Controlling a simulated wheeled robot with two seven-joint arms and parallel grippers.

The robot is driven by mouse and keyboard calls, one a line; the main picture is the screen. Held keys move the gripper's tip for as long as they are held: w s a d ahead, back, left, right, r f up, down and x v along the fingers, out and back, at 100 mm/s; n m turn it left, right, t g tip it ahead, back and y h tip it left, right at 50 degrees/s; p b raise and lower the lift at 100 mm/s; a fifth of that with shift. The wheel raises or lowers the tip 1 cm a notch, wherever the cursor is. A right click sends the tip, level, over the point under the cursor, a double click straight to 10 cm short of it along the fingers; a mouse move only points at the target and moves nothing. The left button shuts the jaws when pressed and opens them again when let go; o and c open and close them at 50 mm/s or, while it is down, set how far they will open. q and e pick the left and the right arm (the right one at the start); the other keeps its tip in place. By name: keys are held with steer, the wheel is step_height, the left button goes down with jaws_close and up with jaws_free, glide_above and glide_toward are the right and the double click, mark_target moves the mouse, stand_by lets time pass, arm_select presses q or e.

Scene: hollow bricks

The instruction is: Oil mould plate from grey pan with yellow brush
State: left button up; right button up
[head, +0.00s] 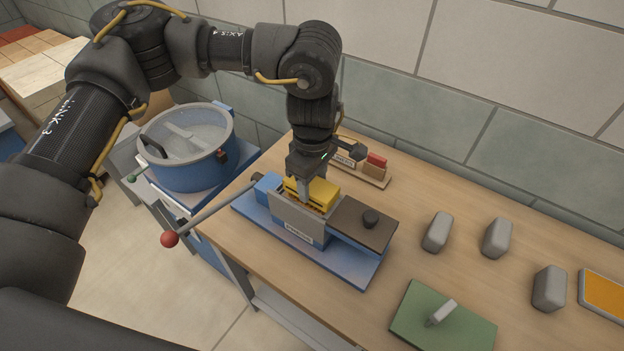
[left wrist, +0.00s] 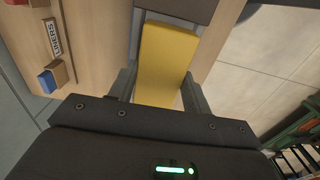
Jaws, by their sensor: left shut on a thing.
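My left gripper (head: 305,188) points down over the blue-based press and is shut on the yellow brush (head: 322,192). The brush is a plain yellow block; in the left wrist view it (left wrist: 165,62) lies between the two fingers. It sits low at the grey mould box (head: 298,218) of the press; the bristles and any contact with the mould plate are hidden. A dark plate with a black knob (head: 370,217) lies on the press to the right. I cannot pick out a grey pan for certain. My right gripper is not in view.
The press lever ends in a red ball (head: 170,239) at the left. A blue drum (head: 187,160) stands beyond it. A small liner rack (head: 372,173) is behind the gripper. Several grey blocks (head: 437,232), a green board (head: 440,322) and an orange tray (head: 603,297) lie to the right.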

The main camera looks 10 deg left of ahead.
arm_select(q)
steer(key=shift+a, duration=0.15)
steer(key=shift+w+a, duration=0.3)
steer(key=shift+a, duration=0.3)
steer(key=shift+d, duration=0.25)
steer(key=shift+s+d, duration=0.3)
steer(key=shift+d, duration=0.3)
steer(key=shift+a, duration=0.2)
steer(key=shift+w+a, duration=0.3)
steer(key=shift+a, duration=0.35)
